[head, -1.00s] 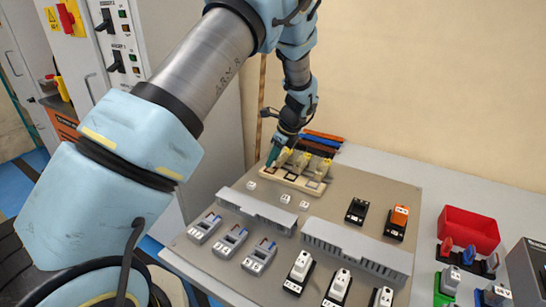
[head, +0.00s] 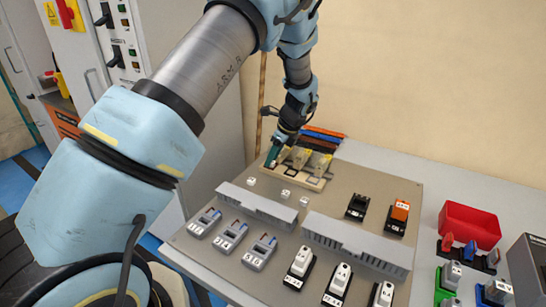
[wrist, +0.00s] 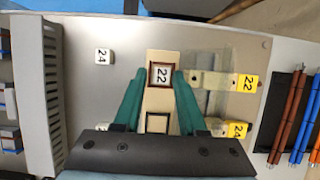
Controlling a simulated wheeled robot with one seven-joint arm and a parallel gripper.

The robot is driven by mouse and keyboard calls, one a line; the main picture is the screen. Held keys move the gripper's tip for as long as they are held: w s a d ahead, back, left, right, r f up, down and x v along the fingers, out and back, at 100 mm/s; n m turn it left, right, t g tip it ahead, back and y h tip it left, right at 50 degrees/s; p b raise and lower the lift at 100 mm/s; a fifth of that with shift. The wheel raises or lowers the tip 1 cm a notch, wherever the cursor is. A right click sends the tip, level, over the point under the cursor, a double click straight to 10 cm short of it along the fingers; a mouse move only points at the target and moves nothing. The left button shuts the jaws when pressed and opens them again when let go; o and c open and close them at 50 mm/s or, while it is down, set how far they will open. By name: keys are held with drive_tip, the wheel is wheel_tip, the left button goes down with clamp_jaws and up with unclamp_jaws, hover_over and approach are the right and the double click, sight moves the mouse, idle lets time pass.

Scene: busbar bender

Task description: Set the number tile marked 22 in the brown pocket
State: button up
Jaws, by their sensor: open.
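The number tile marked 22 (wrist: 161,75) is white with dark digits. In the wrist view it sits inside the brown-rimmed end pocket (wrist: 149,75) of a cream strip (wrist: 159,98). My gripper (wrist: 155,78) is open, with one green finger on each side of the strip near the tile; a gap shows between the tile and each finger. In the head view my gripper (head: 271,160) is at the left end of the strip (head: 312,184), and the tile there is hidden or too small to read.
A second dark-rimmed pocket (wrist: 157,122) is empty. A tile marked 24 (wrist: 103,56) lies loose on the board. Yellow labels 22 (wrist: 247,83) and 24 (wrist: 236,130) are beside the strip. A grey slotted duct (wrist: 38,95) and coloured bars (wrist: 290,115) flank the area.

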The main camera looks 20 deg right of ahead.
drive_tip(key=shift+w+d+r, duration=0.1)
drive_tip(key=shift+d+r, duration=0.05)
drive_tip(key=shift+d, duration=0.05)
drive_tip(key=shift+d+r, duration=0.2)
drive_tip(key=shift+r, duration=0.15)
drive_tip(key=b+v, duration=0.2)
drive_tip(key=v, duration=0.7)
drive_tip(key=shift+s+a+r+b, duration=0.15)
drive_tip(key=shift+s+r+b, duration=0.15)
drive_tip(key=shift+r+b, duration=0.05)
drive_tip(key=a+r+n+g+h, duration=0.1)
drive_tip(key=a+r+n+g, duration=0.1)
drive_tip(key=a+n, duration=1.3)
drive_tip(key=s+a+n+h, duration=0.1)
drive_tip(key=s+a+n, duration=0.5)
drive_tip(key=a, duration=0.5)
drive_tip(key=s+a+n+h, duration=0.1)
drive_tip(key=s+a+n, duration=0.5)
drive_tip(key=a, duration=0.4)
drive_tip(key=shift+s+a+f, duration=0.35)
drive_tip(key=shift+s, duration=0.15)
